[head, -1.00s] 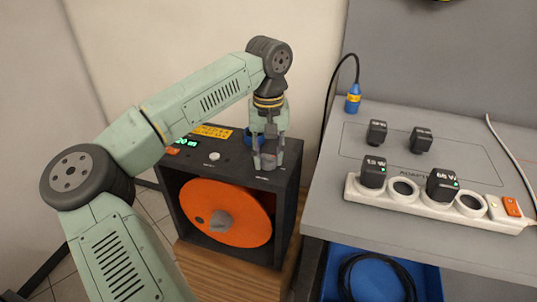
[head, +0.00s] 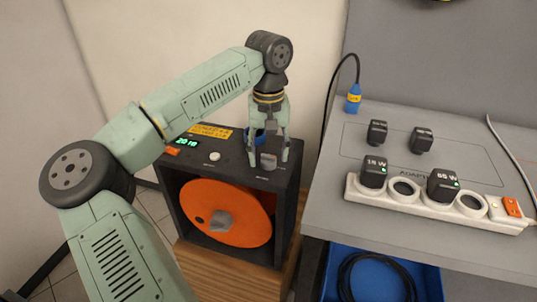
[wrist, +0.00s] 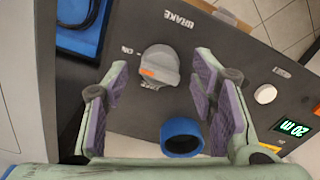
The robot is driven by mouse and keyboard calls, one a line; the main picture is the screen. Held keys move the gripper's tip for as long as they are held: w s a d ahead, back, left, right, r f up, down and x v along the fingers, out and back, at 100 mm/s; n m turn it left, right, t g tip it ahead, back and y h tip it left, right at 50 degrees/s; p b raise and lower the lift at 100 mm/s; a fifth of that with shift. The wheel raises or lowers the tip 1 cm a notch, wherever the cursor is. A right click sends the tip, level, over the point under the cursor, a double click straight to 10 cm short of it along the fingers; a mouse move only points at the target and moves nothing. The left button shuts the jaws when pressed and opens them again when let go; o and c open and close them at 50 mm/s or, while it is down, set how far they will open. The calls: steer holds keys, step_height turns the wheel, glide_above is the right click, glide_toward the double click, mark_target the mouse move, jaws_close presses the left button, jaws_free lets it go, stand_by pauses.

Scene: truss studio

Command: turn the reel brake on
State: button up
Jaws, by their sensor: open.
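The reel box (head: 232,157) has a grey brake knob (head: 268,160) on its black top, near the right end. In the wrist view the knob (wrist: 158,66) sits below the printed word BRAKE, with the ON label to its left. An orange mark is on the knob's lower left side, a little below the ON label. My gripper (head: 269,158) is open, its fingers down on either side of the knob. In the wrist view the gripper (wrist: 160,70) shows a gap between each purple pad and the knob.
A blue ring (wrist: 181,137) stands on the box top close by the fingers. A white button (head: 214,156), a green display (head: 187,141) and the orange reel (head: 225,212) are left of the knob. The grey table (head: 330,210) with a power strip (head: 420,202) is at right.

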step_height(320, 180, up, 11)
stand_by(0.3)
